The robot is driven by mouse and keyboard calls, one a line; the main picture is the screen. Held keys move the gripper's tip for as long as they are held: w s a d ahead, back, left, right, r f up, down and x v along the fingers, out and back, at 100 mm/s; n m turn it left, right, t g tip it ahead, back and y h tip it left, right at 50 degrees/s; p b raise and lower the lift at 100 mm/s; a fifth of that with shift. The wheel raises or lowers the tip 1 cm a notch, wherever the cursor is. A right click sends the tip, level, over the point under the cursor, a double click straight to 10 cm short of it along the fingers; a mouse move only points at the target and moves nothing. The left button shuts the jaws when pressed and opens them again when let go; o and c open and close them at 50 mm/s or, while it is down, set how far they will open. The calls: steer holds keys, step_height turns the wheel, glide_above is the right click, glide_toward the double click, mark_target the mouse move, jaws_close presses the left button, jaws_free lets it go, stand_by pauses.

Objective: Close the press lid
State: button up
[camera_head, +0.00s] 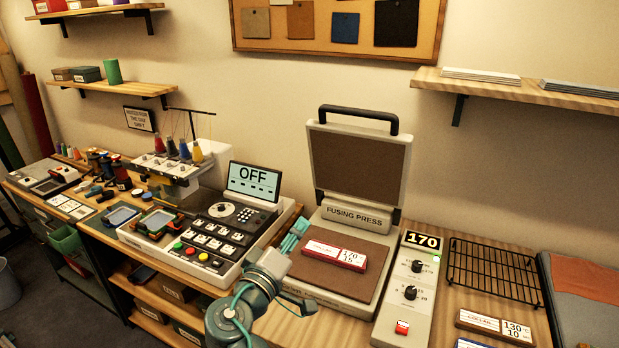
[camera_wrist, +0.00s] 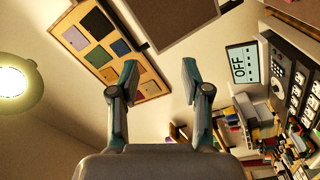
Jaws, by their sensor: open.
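The fusing press stands on the wooden table in the head view. Its lid (camera_head: 360,165) is raised nearly upright, brown pad facing front, with a dark handle (camera_head: 358,118) on its top edge. The lower brown platen (camera_head: 365,284) is exposed, and a red-and-white card (camera_head: 335,254) marked 170 and 15 lies on it. My gripper (camera_head: 296,232) is low at the press's left side, partly hidden by my own wrist. In the wrist view my gripper (camera_wrist: 159,68) has its fingers wide apart with nothing between them. Part of the lid (camera_wrist: 190,25) shows beyond, cut off at the top.
A control box (camera_head: 404,290) reading 170 stands right of the press, with a black wire rack (camera_head: 492,272) beyond. An embroidery machine with an OFF screen (camera_head: 254,181) stands to the left. A shelf (camera_head: 520,88) is on the wall at right. Open air lies before the lid.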

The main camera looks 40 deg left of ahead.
steer(key=w+a+n+p, duration=0.2)
steer(key=w+n, duration=0.3)
steer(key=w, duration=0.5)
steer(key=shift+w+a+f, duration=0.25)
steer(key=shift+a+f, duration=0.2)
steer(key=shift+a, duration=0.1)
jaws_close()
steer(key=c, duration=0.9)
jaws_free()
jaws_free()
